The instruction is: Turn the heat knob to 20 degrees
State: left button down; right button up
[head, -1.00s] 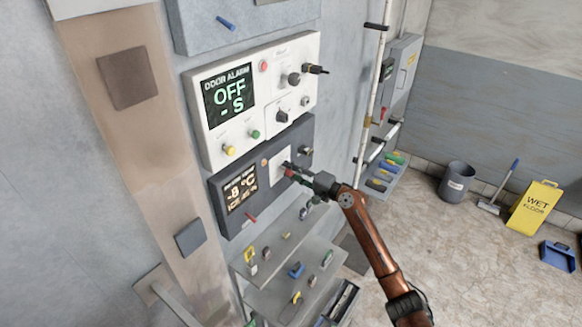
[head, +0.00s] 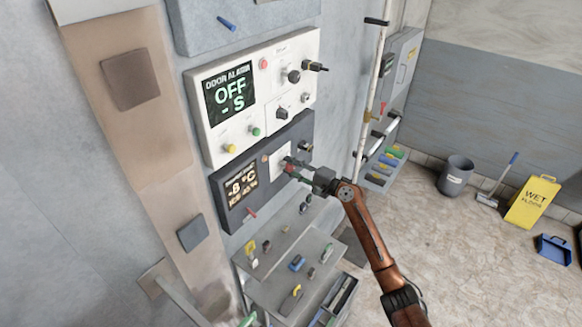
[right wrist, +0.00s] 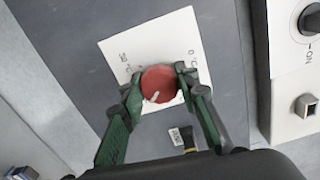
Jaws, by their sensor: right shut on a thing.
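The red heat knob (right wrist: 159,84) sits on a white scale plate (right wrist: 120,55) on the dark grey panel, with its pale pointer mark toward the lower part of its face. My right gripper (right wrist: 160,88) has its green fingers on both sides of the knob and is shut on it. In the head view my right gripper (head: 290,168) reaches the dark panel (head: 232,212) from the right and hides most of the knob. The panel's display (head: 241,187) reads about -8 °C. The scale's numbers are too small to read surely. My left gripper is not in view.
Below, grey shelves (head: 282,262) hold several small items. A white pipe (head: 374,90) stands to the right. A bin (head: 455,177) and yellow wet floor sign (head: 533,203) stand on open floor.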

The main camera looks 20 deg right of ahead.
jog(key=o, duration=1.1)
jog(key=shift+w+d, duration=0.1)
jog(key=shift+d, duration=0.05)
jog(key=shift+o, duration=0.3)
jog(key=v, duration=1.2)
